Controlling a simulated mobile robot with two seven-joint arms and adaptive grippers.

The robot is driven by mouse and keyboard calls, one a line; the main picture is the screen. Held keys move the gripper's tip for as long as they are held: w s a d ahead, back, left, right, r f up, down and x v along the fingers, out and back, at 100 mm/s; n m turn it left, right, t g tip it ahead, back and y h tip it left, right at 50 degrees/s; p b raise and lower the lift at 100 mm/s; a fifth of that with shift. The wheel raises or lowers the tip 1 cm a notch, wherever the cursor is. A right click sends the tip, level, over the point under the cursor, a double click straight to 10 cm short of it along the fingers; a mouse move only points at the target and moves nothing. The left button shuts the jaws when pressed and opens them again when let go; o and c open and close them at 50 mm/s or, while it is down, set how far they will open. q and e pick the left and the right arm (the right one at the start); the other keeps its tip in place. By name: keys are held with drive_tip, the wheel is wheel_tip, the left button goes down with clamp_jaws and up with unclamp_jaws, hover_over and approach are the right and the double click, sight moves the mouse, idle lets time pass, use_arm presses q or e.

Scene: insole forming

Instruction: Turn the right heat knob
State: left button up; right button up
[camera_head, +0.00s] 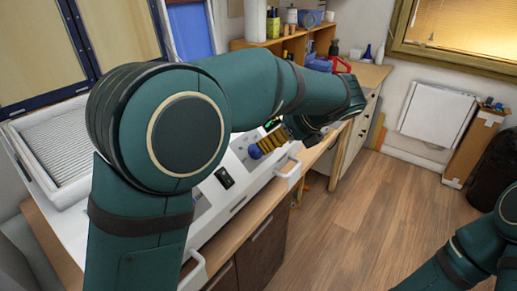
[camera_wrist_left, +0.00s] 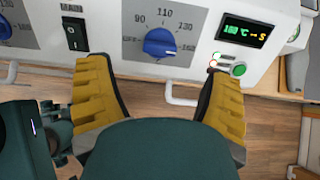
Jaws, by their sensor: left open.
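A blue heat knob (camera_wrist_left: 160,43) sits on a grey dial marked 90, 110, 130 on the white machine panel. It shows upper middle in the left wrist view. In the head view a blue knob (camera_head: 255,152) shows just beside the yellow fingers. My left gripper (camera_wrist_left: 155,70) is open and empty. Its two yellow fingers are spread wide, pointing at the panel, with the knob between and beyond the tips, apart from them. A second blue knob (camera_wrist_left: 5,27) is cut off at the left edge of the wrist view. My right gripper is out of view.
A black rocker switch (camera_wrist_left: 74,34) lies left of the knob. A green-lit display (camera_wrist_left: 245,31) and a green button (camera_wrist_left: 238,69) lie right. White handles (camera_wrist_left: 182,97) stick out below the panel. Wooden floor (camera_head: 340,220) is clear in front.

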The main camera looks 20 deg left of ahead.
sight(256, 151)
use_arm(q)
drive_tip(key=b+x, duration=0.1)
drive_tip(key=x, duration=0.6)
drive_tip(key=shift+w+a+f, duration=0.1)
drive_tip(key=shift+a+f, duration=0.05)
drive_tip(key=c, duration=1.2)
